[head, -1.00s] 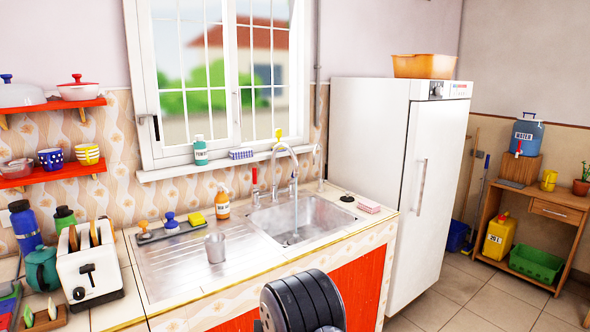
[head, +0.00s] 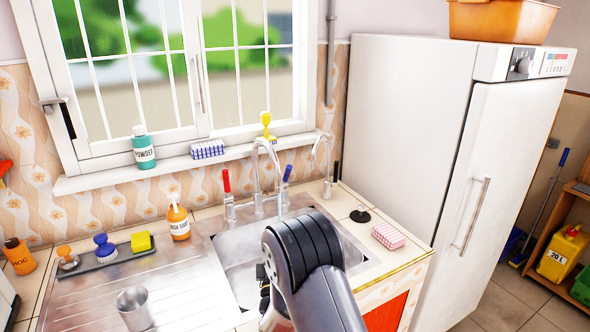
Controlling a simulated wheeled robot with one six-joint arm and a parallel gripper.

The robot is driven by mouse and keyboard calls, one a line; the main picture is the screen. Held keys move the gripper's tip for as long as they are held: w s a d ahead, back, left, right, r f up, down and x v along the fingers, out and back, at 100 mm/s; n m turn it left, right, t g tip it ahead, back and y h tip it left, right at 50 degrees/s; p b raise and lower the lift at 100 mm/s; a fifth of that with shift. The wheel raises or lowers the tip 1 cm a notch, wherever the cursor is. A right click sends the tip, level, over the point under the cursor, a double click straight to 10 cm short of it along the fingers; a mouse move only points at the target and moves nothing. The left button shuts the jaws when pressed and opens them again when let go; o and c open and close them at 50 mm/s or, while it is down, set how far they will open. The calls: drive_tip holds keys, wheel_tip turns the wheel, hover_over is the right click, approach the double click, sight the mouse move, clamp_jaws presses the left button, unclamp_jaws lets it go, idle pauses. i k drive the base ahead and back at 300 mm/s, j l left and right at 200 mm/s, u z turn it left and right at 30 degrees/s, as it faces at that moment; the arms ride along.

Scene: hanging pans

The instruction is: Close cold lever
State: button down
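The cold lever (head: 286,173) has a blue handle and stands upright on the right side of the chrome sink tap (head: 262,150). A red-handled lever (head: 226,181) stands upright on the left side. The tap's spout arches over the steel sink basin (head: 236,245). A thin stream seems to fall from the spout, but my arm covers its lower part. My dark arm rises in front of the basin, below the levers and apart from them in the picture. I cannot make out my gripper's fingers.
A soap bottle (head: 178,222), a brush tray (head: 118,255) and a metal cup (head: 134,308) stand left of the basin. A black stopper (head: 360,215) and a pink sponge (head: 388,236) lie right. A second, smaller tap (head: 325,165) stands near the white fridge (head: 400,130).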

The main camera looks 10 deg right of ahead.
sight(286, 173)
drive_tip(key=i+l+u, duration=0.2)
drive_tip(key=i+l, duration=0.2)
drive_tip(key=i, duration=0.15)
drive_tip(key=i+l, duration=0.15)
drive_tip(key=l, duration=0.2)
drive_tip(key=i+l+u, duration=0.15)
drive_tip(key=l, duration=0.2)
